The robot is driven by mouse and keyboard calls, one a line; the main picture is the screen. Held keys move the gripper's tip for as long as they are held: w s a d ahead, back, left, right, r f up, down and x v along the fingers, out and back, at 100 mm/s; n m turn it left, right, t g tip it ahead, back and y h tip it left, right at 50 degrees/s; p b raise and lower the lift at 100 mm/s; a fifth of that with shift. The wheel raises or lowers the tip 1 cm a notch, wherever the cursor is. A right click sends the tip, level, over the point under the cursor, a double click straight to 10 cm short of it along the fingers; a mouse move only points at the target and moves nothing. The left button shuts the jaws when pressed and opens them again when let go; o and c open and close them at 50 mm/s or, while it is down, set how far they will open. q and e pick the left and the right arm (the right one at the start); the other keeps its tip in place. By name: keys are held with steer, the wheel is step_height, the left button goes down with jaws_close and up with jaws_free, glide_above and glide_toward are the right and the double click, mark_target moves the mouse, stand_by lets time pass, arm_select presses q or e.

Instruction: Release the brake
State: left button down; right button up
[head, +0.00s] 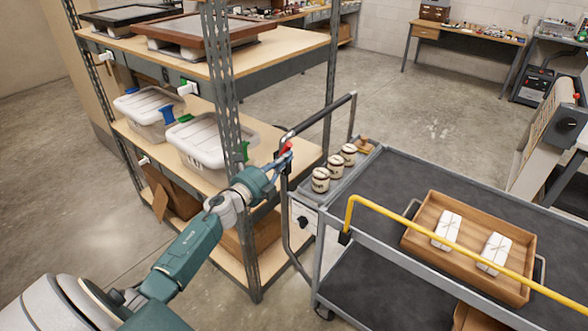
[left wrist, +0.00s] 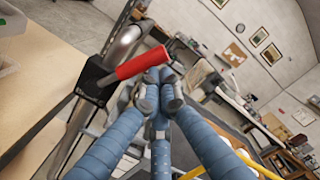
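The brake is a red lever (head: 286,148) on a black mount on the cart's tubular push handle (head: 318,116). In the left wrist view the red lever (left wrist: 143,62) slants up to the right from its black clamp (left wrist: 95,80). My left gripper (head: 282,160) is at the handle, right beside the lever. In the left wrist view its blue fingers (left wrist: 160,84) come together, with nothing seen between them. Their tips overlap or lie close to the lever's free end; I cannot tell whether they touch it. My right gripper is in neither view.
The grey cart (head: 385,235) carries several lidded jars and a wooden tray (head: 420,242) with two white wrapped parcels. A yellow rail (head: 440,240) crosses its near side. Open floor lies beyond the cart.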

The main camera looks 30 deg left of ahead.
arm_select(q)
steer(key=shift+w+a+r+n+p, duration=0.1)
steer(key=shift+a+r+n+p, duration=0.3)
steer(key=shift+a+r+n, duration=0.4)
steer(key=shift+w+a+r+n, duration=0.15)
steer(key=shift+a+n, duration=0.35)
steer(key=shift+a, duration=0.05)
steer(key=shift+w+a+r+n, duration=0.1)
steer(key=shift+a+r+n, duration=0.05)
steer(key=shift+a+n, duration=0.35)
steer(key=shift+w+f, duration=0.1)
steer(key=shift+d, duration=0.1)
